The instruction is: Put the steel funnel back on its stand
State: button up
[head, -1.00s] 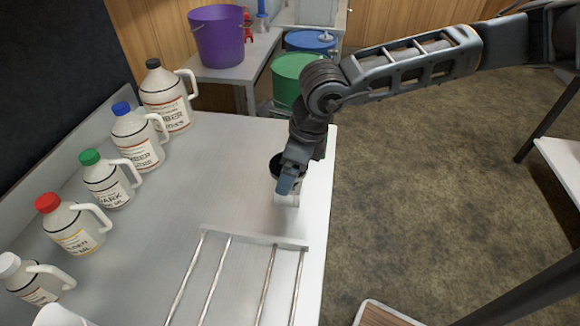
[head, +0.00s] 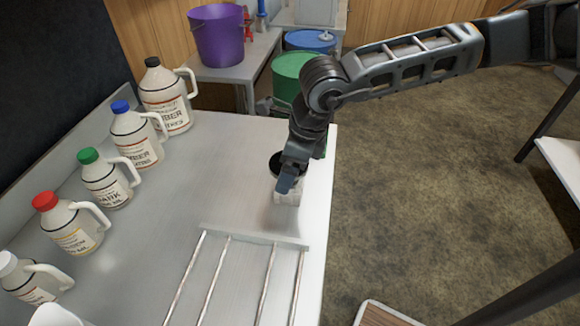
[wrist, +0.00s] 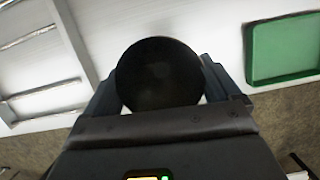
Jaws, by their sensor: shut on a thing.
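My gripper (head: 287,184) points down over the light worktop near its right edge. In the wrist view my gripper (wrist: 160,90) is shut on a round thing with a dark top (wrist: 158,72), one finger on each side. In the head view the dark round top (head: 276,163) shows behind my gripper, and a pale part (head: 287,198) shows below the fingers. I cannot tell whether this is the steel funnel, or whether it touches the worktop. No stand can be made out for certain.
A rack of metal rods (head: 225,275) lies in front of my gripper. Several jugs, such as the black-capped one (head: 166,100), line the worktop's left side. A purple bucket (head: 217,36) and green drum (head: 291,75) stand beyond. The worktop (head: 215,170) left of my gripper is clear.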

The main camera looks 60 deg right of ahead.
jog(key=shift+f+b, duration=0.4)
jog(key=shift+b, duration=0.25)
dwell(0.6)
dwell(0.3)
jog(key=o, duration=0.8)
jog(key=shift+c, duration=0.2)
jog(key=shift+r, duration=0.1)
notch_tip(320, 180, up, 7)
jog(key=p, duration=0.2)
dwell(0.5)
jog(key=shift+a, duration=0.1)
dwell(0.6)
